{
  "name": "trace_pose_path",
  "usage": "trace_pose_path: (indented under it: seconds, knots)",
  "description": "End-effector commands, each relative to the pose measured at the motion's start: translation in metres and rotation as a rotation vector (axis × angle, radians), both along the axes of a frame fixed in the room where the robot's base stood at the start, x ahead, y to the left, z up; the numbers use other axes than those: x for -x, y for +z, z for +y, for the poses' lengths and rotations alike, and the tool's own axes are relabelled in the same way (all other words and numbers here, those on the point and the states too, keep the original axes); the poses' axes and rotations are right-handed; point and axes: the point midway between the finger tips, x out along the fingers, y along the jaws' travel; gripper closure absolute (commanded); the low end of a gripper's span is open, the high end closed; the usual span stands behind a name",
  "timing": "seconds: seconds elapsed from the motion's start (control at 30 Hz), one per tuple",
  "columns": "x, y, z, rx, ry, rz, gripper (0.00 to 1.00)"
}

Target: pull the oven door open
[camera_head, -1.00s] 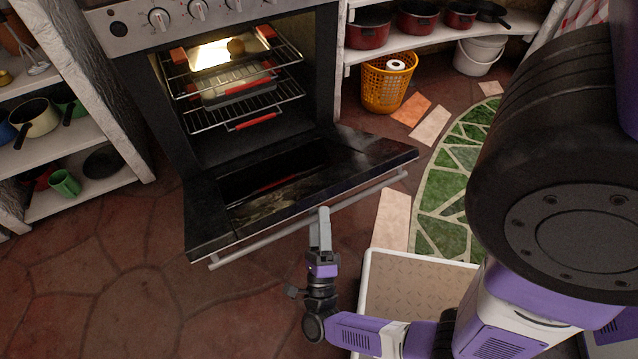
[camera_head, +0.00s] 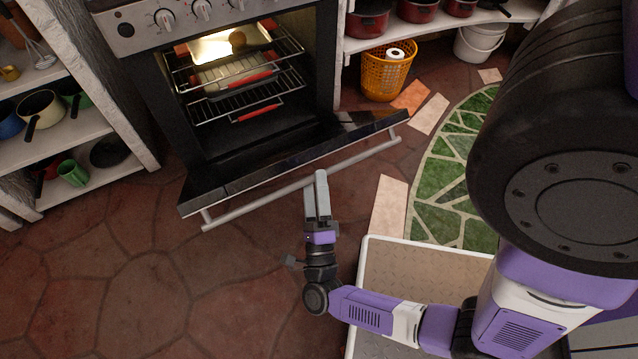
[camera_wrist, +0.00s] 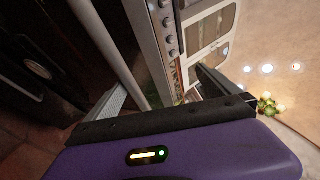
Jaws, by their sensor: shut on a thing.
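The oven (camera_head: 325,60) stands at the back with its lit inside showing. A grey bar handle (camera_head: 255,203) runs along the door's outer side near the top edge. My gripper (camera_head: 321,178) is at the middle of this bar and is shut on it. In the wrist view, the bar (camera_wrist: 113,48) runs down between the two fingers (camera_wrist: 165,90); the exact contact is hard to see.
Wire racks (camera_head: 250,105) and a dish are inside the oven. A shelf (camera_head: 75,135) with pots stands at left. An orange basket (camera_head: 385,78) and green mosaic (camera_head: 440,180) are at right. The stone floor (camera_head: 150,280) in front is clear.

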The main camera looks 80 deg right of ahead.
Motion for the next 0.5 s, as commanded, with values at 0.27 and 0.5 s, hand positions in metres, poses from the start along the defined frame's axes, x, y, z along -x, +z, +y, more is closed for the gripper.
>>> trace_pose_path:
  seconds: [0.27,0.5]
  knots:
    - [0.0,-0.008,0.012,0.017,0.001,-0.012,0.36]
    - [0.0,-0.02,0.021,0.017,0.001,-0.013,0.44]
